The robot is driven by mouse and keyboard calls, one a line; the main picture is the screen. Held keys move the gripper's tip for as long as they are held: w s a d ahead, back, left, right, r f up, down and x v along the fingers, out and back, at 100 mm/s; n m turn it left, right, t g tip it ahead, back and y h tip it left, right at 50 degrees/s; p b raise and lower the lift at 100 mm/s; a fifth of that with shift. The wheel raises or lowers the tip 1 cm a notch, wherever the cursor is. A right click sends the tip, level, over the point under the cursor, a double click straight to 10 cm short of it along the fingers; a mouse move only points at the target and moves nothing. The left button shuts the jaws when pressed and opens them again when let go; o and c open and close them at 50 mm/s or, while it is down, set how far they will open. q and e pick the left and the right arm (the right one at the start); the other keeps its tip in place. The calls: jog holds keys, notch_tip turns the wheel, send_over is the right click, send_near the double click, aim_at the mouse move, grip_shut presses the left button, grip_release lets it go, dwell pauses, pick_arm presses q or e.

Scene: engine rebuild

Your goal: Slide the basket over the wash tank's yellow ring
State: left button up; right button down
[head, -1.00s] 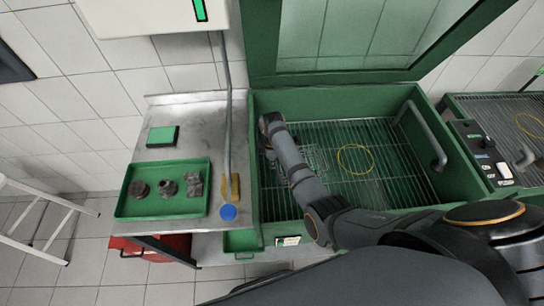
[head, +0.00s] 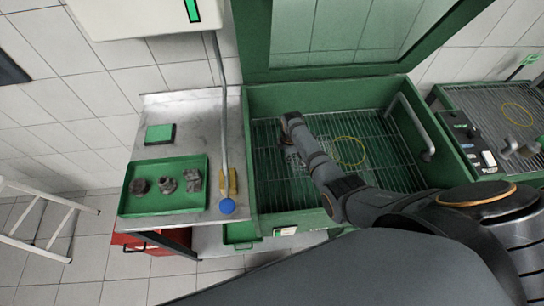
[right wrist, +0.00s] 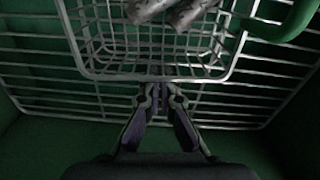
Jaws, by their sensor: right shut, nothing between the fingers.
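The wire basket (right wrist: 155,76) fills the top of the right wrist view, with grey metal cylindrical parts (right wrist: 175,12) in it. My left gripper is not in view.
The green wash tank (head: 330,214) has raised walls, an open lid and a grey bar (head: 411,124) at its right. A green tray (head: 133,206) with several metal parts stands on the left bench. Another grate with a yellow ring (head: 517,114) is at the right.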

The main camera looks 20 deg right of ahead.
jog(key=d, duration=0.5)
jog(key=s+d, duration=0.1)
jog(key=d, duration=0.4)
jog(key=s+d, duration=0.1)
jog(key=d, duration=0.5)
jog(key=shift+s+d+f+b, duration=0.1)
jog(key=shift+s+f+b, duration=0.05)
jog(key=shift+s+b, duration=0.15)
jog(key=shift+d, duration=0.5)
